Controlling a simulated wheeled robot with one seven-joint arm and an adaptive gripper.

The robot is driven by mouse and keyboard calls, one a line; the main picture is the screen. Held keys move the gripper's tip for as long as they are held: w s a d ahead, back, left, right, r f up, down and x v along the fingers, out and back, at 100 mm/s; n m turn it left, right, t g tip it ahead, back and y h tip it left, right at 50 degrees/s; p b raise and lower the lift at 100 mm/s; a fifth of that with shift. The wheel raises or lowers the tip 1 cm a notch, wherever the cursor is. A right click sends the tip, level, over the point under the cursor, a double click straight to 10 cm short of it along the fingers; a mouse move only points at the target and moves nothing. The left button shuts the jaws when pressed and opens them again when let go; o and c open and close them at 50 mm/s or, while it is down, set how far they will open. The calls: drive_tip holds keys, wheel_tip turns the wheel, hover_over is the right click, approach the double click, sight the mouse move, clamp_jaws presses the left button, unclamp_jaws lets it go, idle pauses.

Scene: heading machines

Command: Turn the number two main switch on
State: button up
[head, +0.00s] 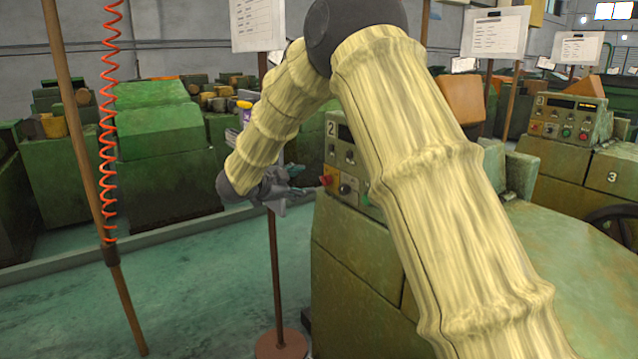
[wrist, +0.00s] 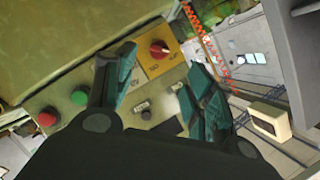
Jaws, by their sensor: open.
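The number two control box (head: 345,158) stands on the green machine, with a "2" on its face, partly hidden behind my arm. Its main switch is a red rotary knob (wrist: 159,49) on a yellow plate (wrist: 168,62) in the wrist view. The knob has a pale mark, and the small lettering around it is hard to read. The red knob also shows at the box's left in the head view (head: 326,181). My gripper (head: 308,181) is open and empty just left of it.
A post on a round base (head: 281,345) stands below my gripper. A coiled orange hose (head: 108,120) hangs at left. A number three machine (head: 570,125) stands at right.

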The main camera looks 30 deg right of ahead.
sight(322, 182)
drive_tip(key=p+x, duration=0.1)
drive_tip(key=x, duration=0.8)
drive_tip(key=shift+w+d+f, duration=0.1)
drive_tip(key=shift+d, duration=0.25)
drive_tip(key=shift+c, duration=0.4)
drive_tip(key=c, duration=0.9)
